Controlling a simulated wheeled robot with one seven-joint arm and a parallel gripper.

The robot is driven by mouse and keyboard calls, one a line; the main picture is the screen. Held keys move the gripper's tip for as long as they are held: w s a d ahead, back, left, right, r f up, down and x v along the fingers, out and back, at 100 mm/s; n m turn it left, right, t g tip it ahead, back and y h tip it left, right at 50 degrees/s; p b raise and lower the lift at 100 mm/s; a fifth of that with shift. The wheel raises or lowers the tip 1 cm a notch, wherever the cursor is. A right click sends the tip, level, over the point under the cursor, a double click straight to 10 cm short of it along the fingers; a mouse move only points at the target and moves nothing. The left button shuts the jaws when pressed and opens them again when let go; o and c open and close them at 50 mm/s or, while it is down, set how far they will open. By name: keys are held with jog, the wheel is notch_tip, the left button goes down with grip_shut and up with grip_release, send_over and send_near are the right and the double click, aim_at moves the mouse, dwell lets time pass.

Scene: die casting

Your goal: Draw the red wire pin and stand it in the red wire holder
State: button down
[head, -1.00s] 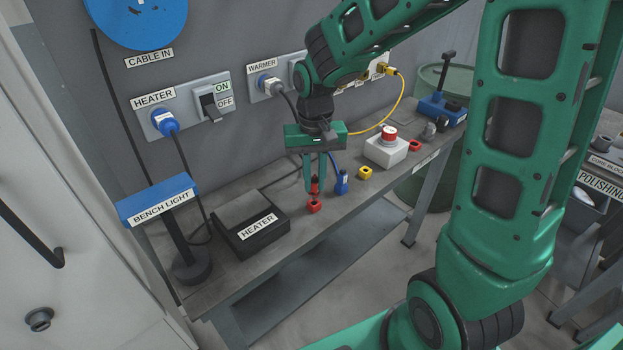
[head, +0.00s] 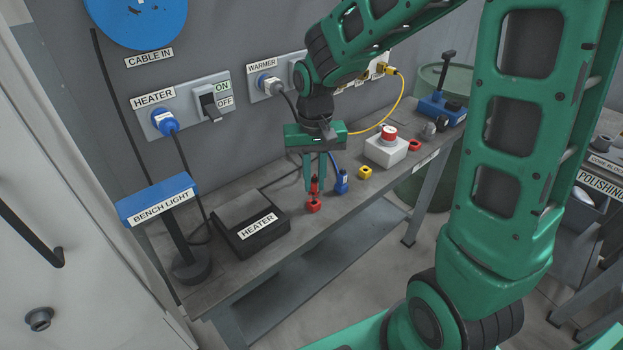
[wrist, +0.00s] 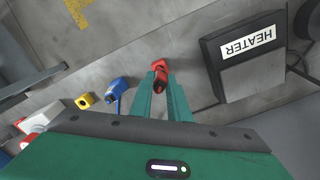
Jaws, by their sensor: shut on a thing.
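The red wire pin (head: 314,185) is upright between the fingers of my gripper (head: 315,188), which is shut on it. A small red holder (head: 313,206) stands on the bench directly below the pin. I cannot tell whether the pin's lower end is inside the holder or just above it. In the wrist view the red pin (wrist: 160,86) lies between the green fingertips, and the red holder (wrist: 159,66) shows just beyond them. A second small red block (head: 414,146) stands farther right, beside the emergency stop box.
A blue pin in a blue holder (head: 341,184) stands close to the right of my gripper. A yellow holder (head: 365,172) and the white stop box (head: 386,152) are farther right. The black heater (head: 249,222) is to the left. The bench's front edge is near the red holder.

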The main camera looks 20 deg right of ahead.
jog(key=shift+f, duration=1.45)
jog(key=c, duration=1.6)
grip_release()
notch_tip(320, 180, up, 11)
jog(key=shift+f, duration=0.15)
jog(key=s+d+m, duration=0.1)
jog(key=s+d, duration=0.4)
jog(key=s, duration=0.2)
jog(key=s+d+m, duration=0.1)
jog(key=s+d, duration=0.5)
jog(key=s, duration=0.2)
jog(key=s+d+m, duration=0.1)
jog(key=s+d, duration=0.5)
jog(key=s, duration=0.2)
jog(key=shift+s+f, duration=0.2)
jog(key=shift+f, duration=0.1)
